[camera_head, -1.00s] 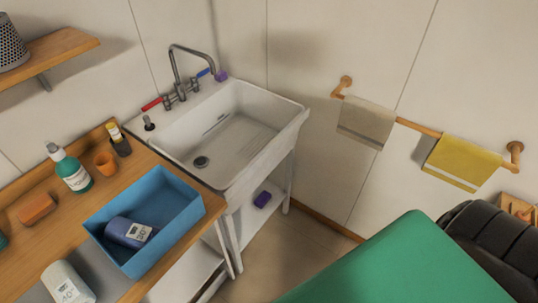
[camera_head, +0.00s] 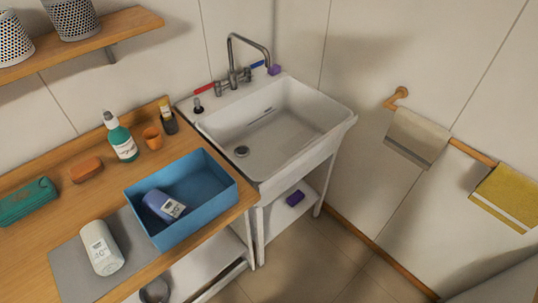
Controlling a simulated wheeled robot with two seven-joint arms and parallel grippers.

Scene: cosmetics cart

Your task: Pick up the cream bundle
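The cream bundle (camera_head: 101,247) is a rounded off-white roll with a printed label reading about 40°. It lies on a grey mat (camera_head: 74,273) on the wooden counter at the lower left, left of the blue bin. Nothing touches it from above and its visible side is clear. Neither of my grippers shows in the head view.
A blue bin (camera_head: 213,206) holds a dark blue bundle (camera_head: 160,206). A green case (camera_head: 27,200), orange block (camera_head: 86,170), green bottle (camera_head: 122,141) and orange cup (camera_head: 153,138) stand behind. A white sink (camera_head: 262,146) is to the right.

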